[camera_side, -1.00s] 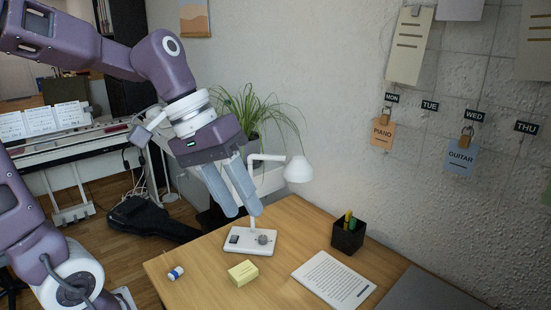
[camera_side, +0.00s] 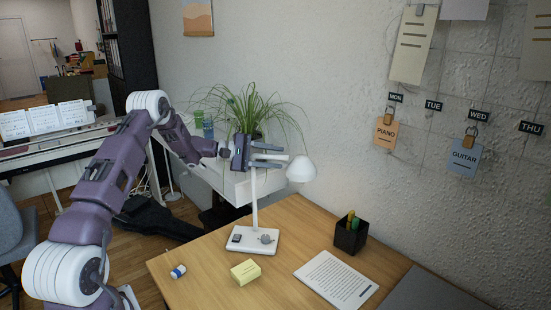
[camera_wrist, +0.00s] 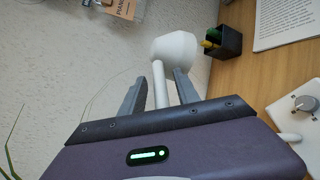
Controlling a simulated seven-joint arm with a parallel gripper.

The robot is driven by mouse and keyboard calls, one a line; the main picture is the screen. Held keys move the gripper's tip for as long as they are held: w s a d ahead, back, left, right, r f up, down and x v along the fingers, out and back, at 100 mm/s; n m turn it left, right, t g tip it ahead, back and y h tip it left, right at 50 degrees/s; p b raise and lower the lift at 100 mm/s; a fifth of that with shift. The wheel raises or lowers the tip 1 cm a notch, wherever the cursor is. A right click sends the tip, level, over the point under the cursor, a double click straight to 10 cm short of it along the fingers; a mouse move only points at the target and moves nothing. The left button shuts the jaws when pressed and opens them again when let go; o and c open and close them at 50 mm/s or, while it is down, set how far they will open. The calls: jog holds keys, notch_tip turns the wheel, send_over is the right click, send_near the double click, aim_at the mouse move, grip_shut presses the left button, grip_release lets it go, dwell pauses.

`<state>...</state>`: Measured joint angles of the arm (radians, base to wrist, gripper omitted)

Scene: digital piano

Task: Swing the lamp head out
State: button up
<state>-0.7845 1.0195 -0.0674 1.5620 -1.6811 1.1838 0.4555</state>
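The white desk lamp stands on the wooden table. Its head (camera_side: 301,168) hangs at the right end of a short horizontal arm, above the post (camera_side: 254,200) and the flat base (camera_side: 252,241). My gripper (camera_side: 282,156) is level with the lamp arm, to the left of the head. In the wrist view, my gripper (camera_wrist: 160,78) has its two grey fingers apart, one on each side of the white lamp arm (camera_wrist: 160,88). Gaps show beside the arm, so the gripper is open around it. The lamp head (camera_wrist: 174,47) lies just beyond the fingertips.
A black pen cup (camera_side: 350,235), a printed sheet (camera_side: 336,280), a yellow block (camera_side: 245,272) and a small white-and-blue item (camera_side: 178,271) lie on the table. A potted plant (camera_side: 250,110) stands behind my gripper. The wall is close behind the lamp.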

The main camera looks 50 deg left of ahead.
jog(key=shift+w+d+f, duration=0.1)
jog(key=shift+w+d, duration=0.05)
jog(key=shift+w, duration=0.1)
grip_shut()
dwell(1.3)
